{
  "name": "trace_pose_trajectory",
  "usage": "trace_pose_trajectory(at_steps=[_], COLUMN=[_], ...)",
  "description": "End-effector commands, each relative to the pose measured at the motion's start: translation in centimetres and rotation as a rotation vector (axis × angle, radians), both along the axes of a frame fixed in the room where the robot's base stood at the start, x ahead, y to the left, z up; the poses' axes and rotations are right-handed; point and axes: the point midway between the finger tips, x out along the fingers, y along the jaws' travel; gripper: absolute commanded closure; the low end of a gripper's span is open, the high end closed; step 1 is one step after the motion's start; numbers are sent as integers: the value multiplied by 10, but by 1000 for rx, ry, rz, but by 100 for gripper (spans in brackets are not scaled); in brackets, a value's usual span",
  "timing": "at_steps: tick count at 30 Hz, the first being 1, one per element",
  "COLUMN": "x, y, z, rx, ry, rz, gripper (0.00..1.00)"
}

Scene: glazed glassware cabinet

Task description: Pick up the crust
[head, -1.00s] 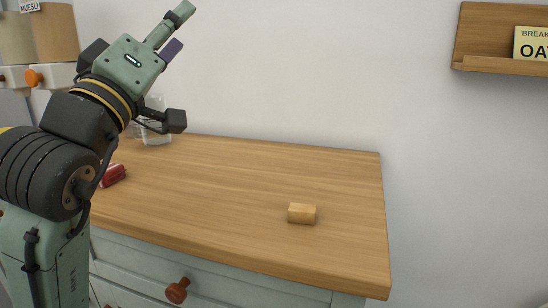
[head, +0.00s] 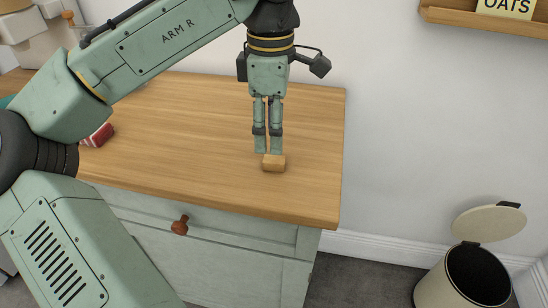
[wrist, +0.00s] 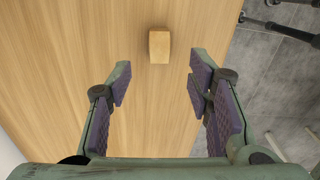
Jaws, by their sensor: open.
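The crust (head: 273,163) is a small tan block lying on the wooden counter top (head: 200,140), near its front right part. My gripper (head: 268,150) points down just above and behind it in the head view. In the wrist view the crust (wrist: 159,46) lies beyond the fingertips, roughly midway between their lines. My gripper (wrist: 160,70) is open there, with nothing between its purple-padded fingers. The exact height of the fingertips over the counter is hard to tell.
A red object (head: 98,136) lies at the counter's left, partly behind my arm. An open bin (head: 466,278) stands on the floor at right. A wall shelf (head: 470,18) holds an oats box (head: 505,8). The counter around the crust is clear.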

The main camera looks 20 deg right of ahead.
Motion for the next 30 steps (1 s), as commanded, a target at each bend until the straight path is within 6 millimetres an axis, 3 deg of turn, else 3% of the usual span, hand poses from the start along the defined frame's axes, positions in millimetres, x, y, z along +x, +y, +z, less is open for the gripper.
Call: trace_pose_trajectory(at_steps=[7,16,24,30], x=[-1,-2,-2,-2], y=[-1,-5,-5,-5], z=[-19,-59,-63,-62], rx=[-1,-4,-4,-4], ry=[0,0,-1,-1], rz=[-1,-1,-1,-1], gripper=[53,53,54,67])
